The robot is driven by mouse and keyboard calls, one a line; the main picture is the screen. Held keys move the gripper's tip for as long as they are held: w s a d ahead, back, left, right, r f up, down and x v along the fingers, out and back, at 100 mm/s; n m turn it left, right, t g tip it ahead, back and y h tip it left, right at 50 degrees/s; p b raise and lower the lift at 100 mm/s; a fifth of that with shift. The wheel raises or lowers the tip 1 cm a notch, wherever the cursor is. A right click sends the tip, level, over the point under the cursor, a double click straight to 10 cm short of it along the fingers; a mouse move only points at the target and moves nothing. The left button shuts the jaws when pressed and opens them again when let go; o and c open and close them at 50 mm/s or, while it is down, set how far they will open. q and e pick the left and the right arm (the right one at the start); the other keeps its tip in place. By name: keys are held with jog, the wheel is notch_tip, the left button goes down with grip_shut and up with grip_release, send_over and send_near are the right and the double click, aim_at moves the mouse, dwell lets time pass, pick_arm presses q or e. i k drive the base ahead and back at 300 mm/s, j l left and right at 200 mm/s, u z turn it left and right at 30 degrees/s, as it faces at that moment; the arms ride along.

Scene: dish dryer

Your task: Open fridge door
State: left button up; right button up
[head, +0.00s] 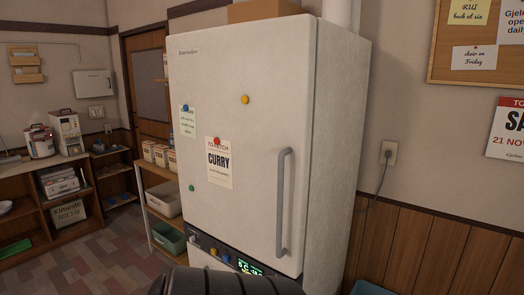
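A tall white fridge (262,120) stands upright in the middle of the head view. Its door looks closed, flush with the body. A grey vertical bar handle (284,203) runs along the lower right part of the door. Papers and several round magnets are on the door, among them a "CURRY" notice (219,166). A control strip with a lit green display (249,267) sits below the door. A dark rounded shape at the bottom edge covers the lowest part of the fridge. Neither of my grippers shows in this view.
A shelf with boxes and a green bin (168,238) stands close to the fridge's left side. A blue object (371,289) is on the floor at lower right. A plugged-in outlet (388,152) is on the right wall. Tiled floor (95,265) is open at lower left.

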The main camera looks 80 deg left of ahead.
aim_at(241, 94)
jog(key=u, duration=1.5)
jog(key=i+j+u, duration=0.1)
jog(key=u, duration=0.4)
jog(key=i+j+u, duration=0.15)
jog(key=u, duration=0.3)
jog(key=i+u, duration=0.1)
jog(key=u, duration=0.4)
